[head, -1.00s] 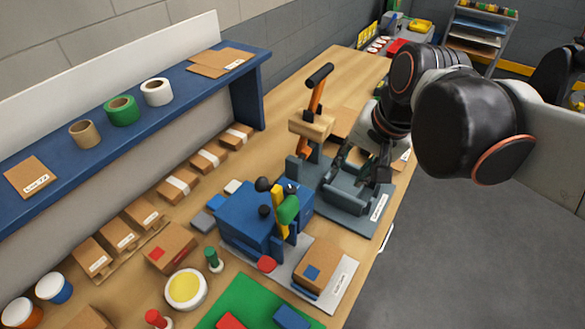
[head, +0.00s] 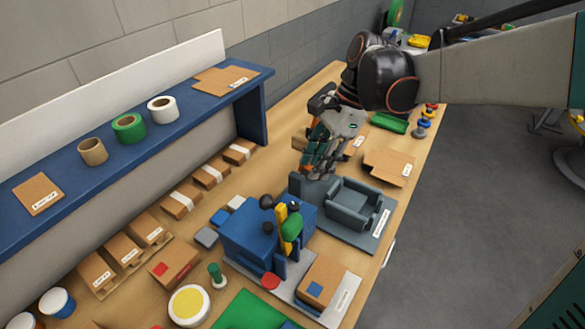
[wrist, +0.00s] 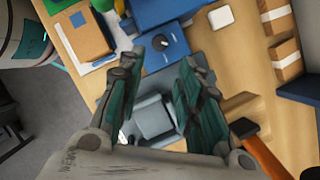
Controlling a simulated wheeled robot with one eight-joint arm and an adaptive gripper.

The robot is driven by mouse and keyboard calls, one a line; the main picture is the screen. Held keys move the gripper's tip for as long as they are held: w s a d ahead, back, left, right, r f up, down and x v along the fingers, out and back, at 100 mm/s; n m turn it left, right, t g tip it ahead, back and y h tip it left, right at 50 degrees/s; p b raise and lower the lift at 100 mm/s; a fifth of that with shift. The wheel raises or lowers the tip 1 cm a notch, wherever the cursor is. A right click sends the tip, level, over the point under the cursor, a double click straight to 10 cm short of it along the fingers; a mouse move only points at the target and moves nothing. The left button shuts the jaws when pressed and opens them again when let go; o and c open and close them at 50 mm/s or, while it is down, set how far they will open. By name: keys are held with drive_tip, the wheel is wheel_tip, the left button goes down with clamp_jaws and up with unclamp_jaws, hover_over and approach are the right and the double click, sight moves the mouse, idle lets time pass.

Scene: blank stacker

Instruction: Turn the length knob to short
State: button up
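The blue machine (head: 245,232) stands mid-bench with a black ball knob (head: 267,202), a second black knob (head: 267,228) on its top and a yellow and green lever (head: 290,226). I cannot read which knob is the length knob. In the wrist view, a round dark knob (wrist: 160,42) shows on a blue block, beyond the fingertips. My gripper (head: 316,168) is behind the machine, above the back of the grey fixture (head: 355,205). In the wrist view my gripper (wrist: 165,62) has its fingers spread, with nothing between the tips.
The orange lever (wrist: 268,158) stands close beside my gripper; in the head view it is mostly hidden. A cardboard box (head: 320,280) sits on a plate in front of the machine. A blue shelf (head: 120,140) runs along the left. Flat cardboard (head: 390,165) lies at the right.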

sight(295, 205)
drive_tip(key=b+x, duration=0.3)
drive_tip(key=x, duration=0.9)
drive_tip(key=shift+c, duration=0.4)
clamp_jaws()
